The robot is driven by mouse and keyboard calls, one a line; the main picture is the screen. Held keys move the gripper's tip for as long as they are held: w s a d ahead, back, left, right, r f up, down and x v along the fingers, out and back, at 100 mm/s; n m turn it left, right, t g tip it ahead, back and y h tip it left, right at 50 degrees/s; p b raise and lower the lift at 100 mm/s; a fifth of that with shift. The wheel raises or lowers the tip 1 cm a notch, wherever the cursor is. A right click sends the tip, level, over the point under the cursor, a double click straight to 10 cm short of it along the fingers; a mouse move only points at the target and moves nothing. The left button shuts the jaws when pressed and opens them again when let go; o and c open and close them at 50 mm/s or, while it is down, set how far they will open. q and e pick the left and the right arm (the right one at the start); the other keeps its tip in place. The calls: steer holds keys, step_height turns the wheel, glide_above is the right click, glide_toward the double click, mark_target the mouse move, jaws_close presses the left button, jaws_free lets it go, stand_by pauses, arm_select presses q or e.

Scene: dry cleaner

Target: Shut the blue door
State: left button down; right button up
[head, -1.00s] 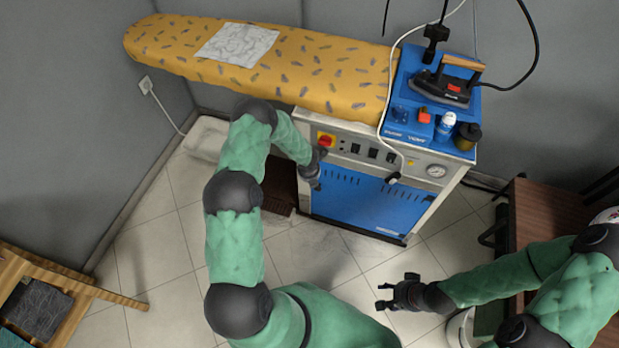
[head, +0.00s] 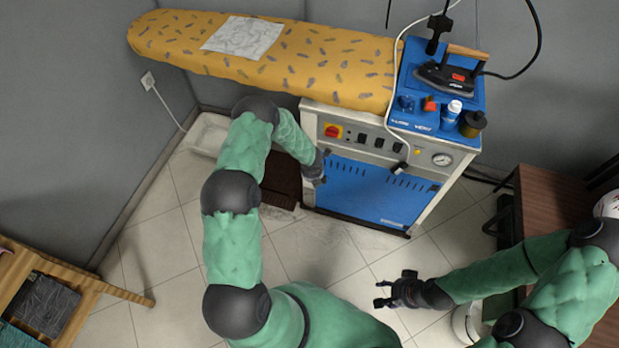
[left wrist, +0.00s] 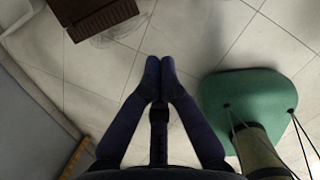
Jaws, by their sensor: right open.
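The blue door (head: 376,193) is the front panel of the white ironing station, below its control strip. It looks flush or nearly flush with the cabinet; I cannot tell whether a narrow gap is left. My left gripper (head: 320,170) is at the door's upper left edge in the head view; I cannot tell whether it touches. In the left wrist view, the left gripper's (left wrist: 160,68) fingertips meet with nothing between them, and the door does not show. My right gripper (head: 385,290) is open and empty, low in front of the cabinet and apart from the door.
The yellow ironing board (head: 330,75) extends left from the blue top with the iron (head: 445,80). A brown mat (head: 281,180) lies left of the cabinet. A brown table (head: 550,205) stands at the right, a wooden chair (head: 90,285) at lower left.

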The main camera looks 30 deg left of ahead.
arm_select(q)
steer(key=p+v, duration=0.3)
steer(key=v, duration=0.6)
steer(key=shift+w+r, duration=0.15)
steer(key=shift+r, duration=0.3)
steer(key=s+d+f+n+g+h, duration=0.2)
steer(key=s+d+n+h, duration=0.3)
steer(key=s+d+n, duration=1)
steer(key=s+d+r+n, duration=0.1)
steer(key=s+d+n, duration=0.2)
steer(key=n, duration=0.7)
steer(key=s+d+r+n, duration=0.1)
steer(key=s+d+n, duration=0.2)
steer(key=s+n, duration=0.4)
steer(key=shift+n, duration=1.4)
steer(key=shift+d, duration=0.15)
